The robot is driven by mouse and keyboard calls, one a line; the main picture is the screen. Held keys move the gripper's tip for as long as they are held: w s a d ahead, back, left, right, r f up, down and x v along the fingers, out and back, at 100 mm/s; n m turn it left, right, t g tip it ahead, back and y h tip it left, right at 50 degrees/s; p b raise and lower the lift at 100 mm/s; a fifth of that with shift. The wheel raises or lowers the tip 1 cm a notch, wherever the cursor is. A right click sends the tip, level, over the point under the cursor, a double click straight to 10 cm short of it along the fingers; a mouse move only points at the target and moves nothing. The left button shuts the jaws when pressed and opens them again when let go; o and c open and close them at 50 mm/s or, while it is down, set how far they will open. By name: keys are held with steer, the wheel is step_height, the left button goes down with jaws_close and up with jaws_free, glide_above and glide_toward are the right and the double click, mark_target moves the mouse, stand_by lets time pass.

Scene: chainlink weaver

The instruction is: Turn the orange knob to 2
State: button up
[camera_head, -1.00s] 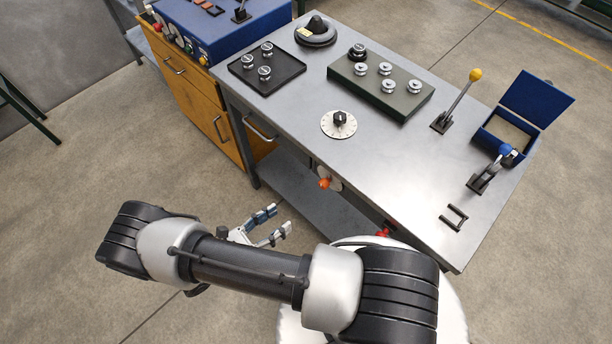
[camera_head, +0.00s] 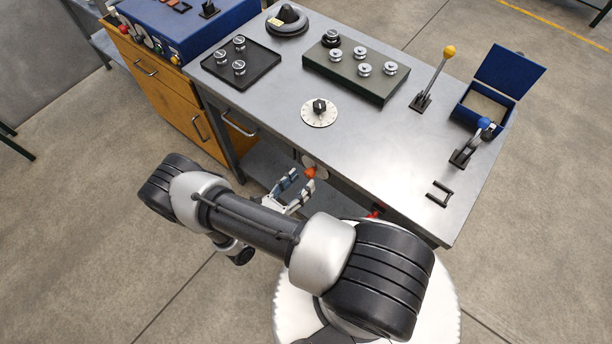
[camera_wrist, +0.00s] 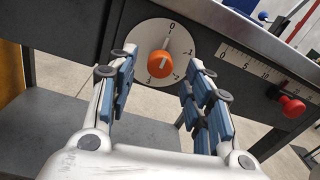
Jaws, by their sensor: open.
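The orange knob (camera_wrist: 163,64) sits on a round white dial (camera_wrist: 148,36) on the front panel of the bench. The dial has numbers around it; 0 is at the top, 1 and 2 are on the right side, and a mark near the bottom looks like 3. A pale line on the knob seems to point up, near 0. The knob also shows in the head view (camera_head: 310,172). My gripper (camera_wrist: 157,85) is open, its two blue-padded fingers on either side of the dial in the wrist view. The knob is between them in the picture, apparently untouched. The gripper also shows in the head view (camera_head: 296,190).
A red knob (camera_wrist: 292,107) beside a linear scale (camera_wrist: 250,68) is to the right on the panel. The bench top (camera_head: 370,150) above carries a black-knobbed dial (camera_head: 319,112), levers and a green block (camera_head: 356,71). A lower shelf (camera_wrist: 50,130) lies beneath.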

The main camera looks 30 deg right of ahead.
mark_target(307, 176)
steer(key=shift+x, duration=1.7)
steer(key=shift+c, duration=0.5)
steer(key=c, duration=1)
